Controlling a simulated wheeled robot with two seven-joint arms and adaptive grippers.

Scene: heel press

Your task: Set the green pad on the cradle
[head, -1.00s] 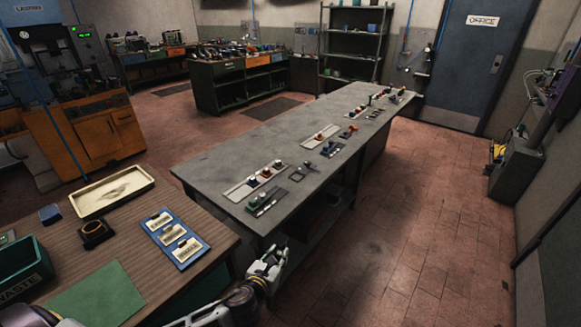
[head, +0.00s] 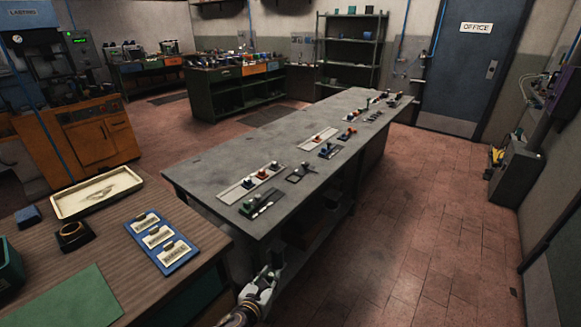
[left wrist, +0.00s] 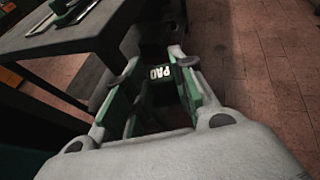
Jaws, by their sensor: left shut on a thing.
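My left gripper (head: 264,283) is low in the head view, in front of the near end of the grey bench. In the left wrist view its two fingers (left wrist: 154,60) are closed around a dark green pad (left wrist: 160,88) with "PAD" in white letters. The pad is too small to make out in the head view. I cannot tell for certain which thing is the cradle; a small dark square frame (head: 299,173) lies on the bench. My right gripper is not in view.
The grey bench (head: 215,165) carries several rows of small fittings and plates. A wooden table (head: 110,250) at left holds a cream tray (head: 68,207), a blue card board (head: 187,257) and a green mat (head: 70,305). Open floor (head: 420,230) lies right of the bench.

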